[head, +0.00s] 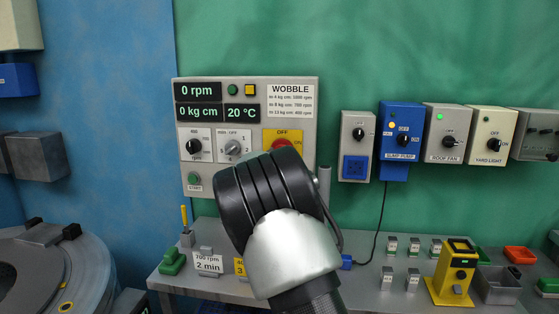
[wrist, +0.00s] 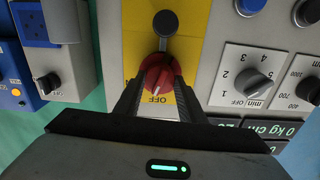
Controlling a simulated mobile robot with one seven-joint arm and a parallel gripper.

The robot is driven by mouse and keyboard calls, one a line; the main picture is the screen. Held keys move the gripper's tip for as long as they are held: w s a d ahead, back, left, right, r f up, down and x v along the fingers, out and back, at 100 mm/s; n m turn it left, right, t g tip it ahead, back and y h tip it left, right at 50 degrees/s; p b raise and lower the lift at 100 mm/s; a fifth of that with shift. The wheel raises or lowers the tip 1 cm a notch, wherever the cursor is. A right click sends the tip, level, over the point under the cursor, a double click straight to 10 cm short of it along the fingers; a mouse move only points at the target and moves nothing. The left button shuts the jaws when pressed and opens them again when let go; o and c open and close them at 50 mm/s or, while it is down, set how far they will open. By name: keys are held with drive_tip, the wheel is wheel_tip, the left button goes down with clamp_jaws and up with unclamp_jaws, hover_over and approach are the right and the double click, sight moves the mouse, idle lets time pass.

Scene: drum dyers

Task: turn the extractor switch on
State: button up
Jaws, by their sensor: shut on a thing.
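A red rotary switch knob (head: 282,143) sits on a yellow plate (head: 269,135) marked OFF and ON, on the right part of the grey control panel. In the wrist view, the red knob (wrist: 156,72) is seen upside down, with its white mark toward OFF. My gripper (wrist: 155,80) is shut on the red knob, one finger on each side. In the head view my black and white wrist hides the fingers and the panel's lower right. I cannot read an extractor label on this switch.
The panel (head: 222,160) also holds displays, two dials and a start button. Switch boxes hang to the right, including a blue sump pump box (head: 401,120) and a roof fan box (head: 447,118). Below, a bench (head: 380,300) carries blocks, trays and a yellow stand (head: 452,285).

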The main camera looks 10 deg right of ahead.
drive_tip(key=shift+f+m+b, duration=0.1)
drive_tip(key=shift+m+b, duration=3.95)
drive_tip(key=shift+m, duration=3.05)
drive_tip(key=o, duration=1)
drive_tip(key=shift+o, duration=0.2)
drive_tip(key=v, duration=1.7)
drive_tip(key=shift+s, duration=0.25)
